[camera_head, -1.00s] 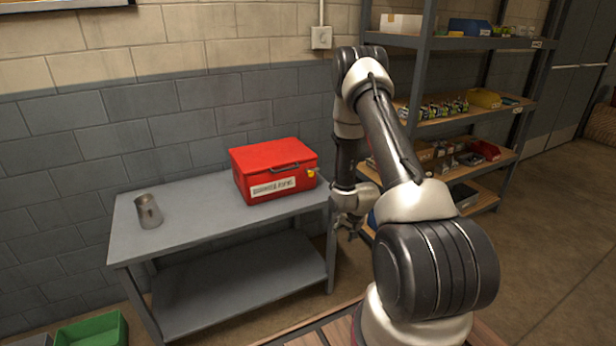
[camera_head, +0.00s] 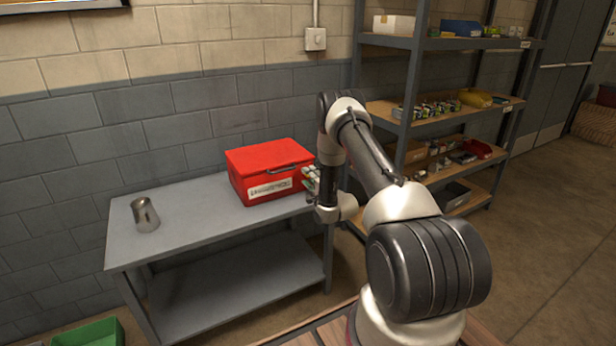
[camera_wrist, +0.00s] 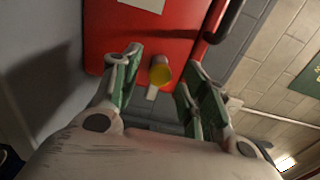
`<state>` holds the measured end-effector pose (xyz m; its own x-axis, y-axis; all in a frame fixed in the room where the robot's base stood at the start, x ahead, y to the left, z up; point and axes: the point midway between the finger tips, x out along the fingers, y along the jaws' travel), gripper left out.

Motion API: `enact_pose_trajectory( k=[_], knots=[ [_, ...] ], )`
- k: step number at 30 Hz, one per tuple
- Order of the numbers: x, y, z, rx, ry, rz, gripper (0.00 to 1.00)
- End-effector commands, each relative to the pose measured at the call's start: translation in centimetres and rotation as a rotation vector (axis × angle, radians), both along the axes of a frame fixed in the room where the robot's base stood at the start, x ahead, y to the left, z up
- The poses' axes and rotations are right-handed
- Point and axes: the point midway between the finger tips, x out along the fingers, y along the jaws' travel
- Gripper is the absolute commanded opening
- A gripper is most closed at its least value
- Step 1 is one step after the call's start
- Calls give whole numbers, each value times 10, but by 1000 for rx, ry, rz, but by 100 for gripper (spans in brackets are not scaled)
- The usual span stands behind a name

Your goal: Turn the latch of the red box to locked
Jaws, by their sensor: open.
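The red box (camera_head: 269,165) stands on the grey table's right part, with a dark handle and a white label on its front. In the wrist view the red box (camera_wrist: 175,30) fills the upper middle. My gripper (camera_head: 311,180) is at the box's right side. In the wrist view my gripper (camera_wrist: 160,70) is open, with a green-padded finger on each side of the knob, apart from it. In the head view the latch is hidden behind my gripper.
A metal mug (camera_head: 145,214) stands on the left of the grey table (camera_head: 190,235). A shelf unit (camera_head: 425,45) with bins stands to the right, behind my arm. A green crate (camera_head: 88,333) is on the floor at lower left. The tabletop between mug and box is clear.

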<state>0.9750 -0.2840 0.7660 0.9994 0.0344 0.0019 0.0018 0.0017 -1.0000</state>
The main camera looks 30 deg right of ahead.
Motion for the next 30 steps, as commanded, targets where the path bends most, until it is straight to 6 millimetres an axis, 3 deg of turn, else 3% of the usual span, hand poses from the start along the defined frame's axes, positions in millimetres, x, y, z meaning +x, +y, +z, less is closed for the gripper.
enact_pose_trajectory(
  k=[6, 13, 21, 30],
  knots=[
    [17, 1, -1, -1, 2, 0, 44],
    [18, 1, 0, -1, 2, 0, 44],
    [18, 1, 0, -1, 2, 0, 0],
    [18, 1, -1, -25, 2, 0, 0]
  ],
)
